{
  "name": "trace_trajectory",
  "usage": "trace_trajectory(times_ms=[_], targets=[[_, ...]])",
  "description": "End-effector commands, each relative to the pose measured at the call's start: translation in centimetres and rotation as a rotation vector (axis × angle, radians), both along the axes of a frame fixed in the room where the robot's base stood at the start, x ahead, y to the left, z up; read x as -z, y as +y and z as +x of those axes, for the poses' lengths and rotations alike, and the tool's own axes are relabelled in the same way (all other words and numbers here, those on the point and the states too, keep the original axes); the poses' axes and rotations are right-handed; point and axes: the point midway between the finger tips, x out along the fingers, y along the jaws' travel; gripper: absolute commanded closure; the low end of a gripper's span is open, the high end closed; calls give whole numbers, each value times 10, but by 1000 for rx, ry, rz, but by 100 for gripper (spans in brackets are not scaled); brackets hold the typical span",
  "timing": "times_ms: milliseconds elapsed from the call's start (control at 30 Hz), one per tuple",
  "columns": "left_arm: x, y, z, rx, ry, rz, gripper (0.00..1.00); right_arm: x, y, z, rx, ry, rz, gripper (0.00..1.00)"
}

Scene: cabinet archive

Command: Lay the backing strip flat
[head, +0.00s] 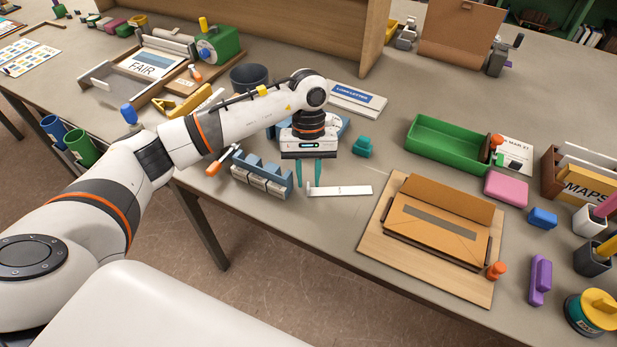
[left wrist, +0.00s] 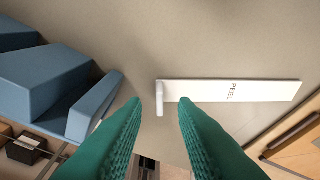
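The white backing strip (head: 345,190) lies on the table near its front edge, with a small raised tab at its left end. In the left wrist view the strip (left wrist: 240,91) reads "PEEL", and its tab (left wrist: 159,98) appears between my fingertips. My left gripper (head: 310,183) points down at the tab end, with its two green fingers apart and nothing held. The left wrist view also shows the open fingers (left wrist: 161,103). I cannot tell how far the fingertips are above the table. My right gripper is in neither view.
A blue holder (head: 262,175) stands just left of the strip. To the right, a wooden board (head: 375,238) carries a brown envelope (head: 470,250) with a grey band. A teal block (head: 362,147) and a green tray (head: 420,143) are behind.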

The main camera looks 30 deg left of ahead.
Motion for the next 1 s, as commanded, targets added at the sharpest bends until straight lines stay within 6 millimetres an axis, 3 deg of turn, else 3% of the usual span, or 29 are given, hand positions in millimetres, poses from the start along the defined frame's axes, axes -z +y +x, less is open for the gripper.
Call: trace_trajectory(times_ms=[600,1000], targets=[[-44,5,10,0,-2,1,74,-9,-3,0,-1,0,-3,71],[-51,6,12,0,0,1,74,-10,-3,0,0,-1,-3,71]])
